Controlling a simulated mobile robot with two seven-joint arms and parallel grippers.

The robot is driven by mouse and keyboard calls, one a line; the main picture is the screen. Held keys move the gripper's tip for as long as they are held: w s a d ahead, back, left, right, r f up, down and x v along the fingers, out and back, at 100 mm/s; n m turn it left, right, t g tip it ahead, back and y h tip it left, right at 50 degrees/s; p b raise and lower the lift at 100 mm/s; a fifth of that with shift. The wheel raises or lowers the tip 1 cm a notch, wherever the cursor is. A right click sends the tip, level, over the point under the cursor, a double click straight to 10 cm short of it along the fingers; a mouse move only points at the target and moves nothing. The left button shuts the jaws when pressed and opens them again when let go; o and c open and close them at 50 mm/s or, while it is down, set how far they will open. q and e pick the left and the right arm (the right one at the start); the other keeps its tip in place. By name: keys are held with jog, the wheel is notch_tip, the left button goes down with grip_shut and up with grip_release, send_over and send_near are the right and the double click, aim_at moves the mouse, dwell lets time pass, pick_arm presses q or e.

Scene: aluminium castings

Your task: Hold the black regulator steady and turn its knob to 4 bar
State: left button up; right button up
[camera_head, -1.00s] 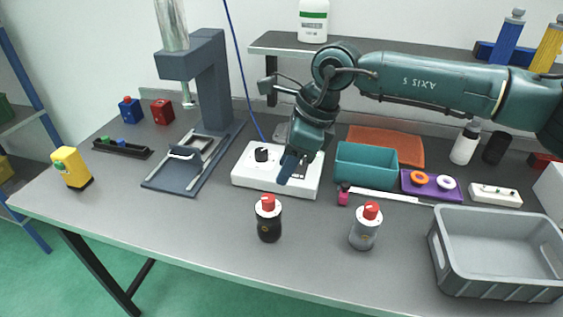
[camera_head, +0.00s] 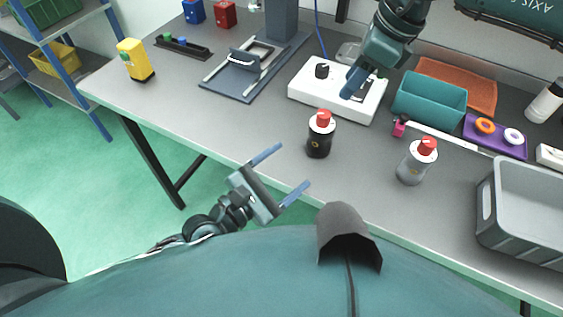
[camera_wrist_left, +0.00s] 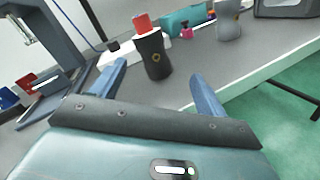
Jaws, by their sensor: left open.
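The black regulator (camera_head: 319,141) stands upright on the table near its front edge, with a red knob (camera_head: 323,118) on top. In the left wrist view the black regulator (camera_wrist_left: 153,57) and its red knob (camera_wrist_left: 142,22) show just beyond and between my finger tips. My left gripper (camera_head: 284,171) is open and empty in front of the table edge, apart from the regulator; its two blue fingers also show in the left wrist view (camera_wrist_left: 158,74). My right gripper (camera_head: 354,86) points down over the white box, behind the regulator; its opening is unclear.
A grey regulator (camera_head: 413,167) with a red knob stands to the right. The white box (camera_head: 305,94) with a black dial lies behind. A grey crate (camera_head: 520,240) is at the right, a teal bin (camera_head: 428,103) further back. The table front left of the regulator is clear.

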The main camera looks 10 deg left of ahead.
aim_at(325, 132)
pick_arm(q)
jog(key=n, duration=0.1)
jog(key=w+n, duration=0.1)
jog(key=n, duration=0.3)
jog(key=shift+w+a+f, duration=0.25)
jog(key=shift+w+a, duration=0.05)
jog(key=shift+w+n, duration=0.25)
jog(key=shift+n, duration=0.35)
jog(key=x, duration=1.2)
jog(key=shift+w+d+f, duration=0.2)
jog(key=shift+w+d, duration=0.1)
